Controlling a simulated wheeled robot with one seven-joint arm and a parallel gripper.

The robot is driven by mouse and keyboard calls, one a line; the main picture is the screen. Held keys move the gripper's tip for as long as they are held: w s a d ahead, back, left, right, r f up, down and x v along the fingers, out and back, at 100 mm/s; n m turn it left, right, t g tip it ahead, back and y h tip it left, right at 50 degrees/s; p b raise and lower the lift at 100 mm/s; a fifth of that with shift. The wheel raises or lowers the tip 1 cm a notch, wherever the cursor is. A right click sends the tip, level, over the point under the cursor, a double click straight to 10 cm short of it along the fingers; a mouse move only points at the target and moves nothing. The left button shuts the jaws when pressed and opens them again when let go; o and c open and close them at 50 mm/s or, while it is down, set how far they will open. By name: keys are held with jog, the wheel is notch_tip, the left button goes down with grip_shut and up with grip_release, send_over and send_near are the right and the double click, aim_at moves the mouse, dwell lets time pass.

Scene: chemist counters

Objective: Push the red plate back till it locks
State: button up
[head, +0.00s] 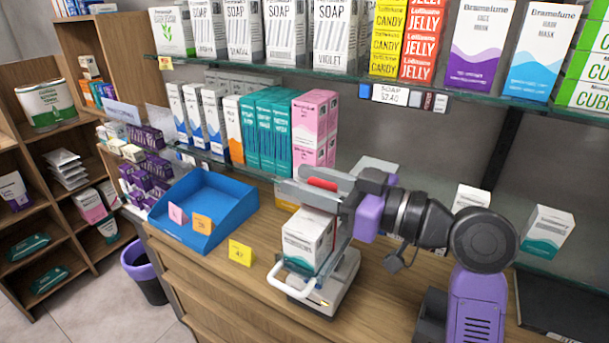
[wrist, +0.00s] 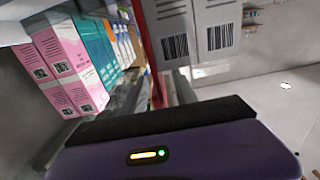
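The red plate (head: 322,184) shows as a short red strip above the white boxes on the counter device (head: 330,288). In the wrist view it is a narrow upright red strip (wrist: 148,50) beside the white boxes with barcodes. My gripper (head: 318,188) is over the device, with one grey finger on each side of the red plate. In the wrist view the fingers (wrist: 160,92) stand apart, with narrow gaps beside the strip. Contact with the plate cannot be told. The plate's lower part and any lock are hidden by the boxes and gripper.
The device has a white looped handle (head: 285,285) and holds a white-and-teal box (head: 307,238). A blue tray (head: 240,206) and yellow tag (head: 240,253) lie to its left. Pink boxes (head: 315,122) and a loaded glass shelf (head: 350,78) stand close behind.

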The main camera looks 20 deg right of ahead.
jog(key=shift+w+a, duration=0.15)
jog(key=shift+c, duration=0.4)
grip_shut()
dwell(1.0)
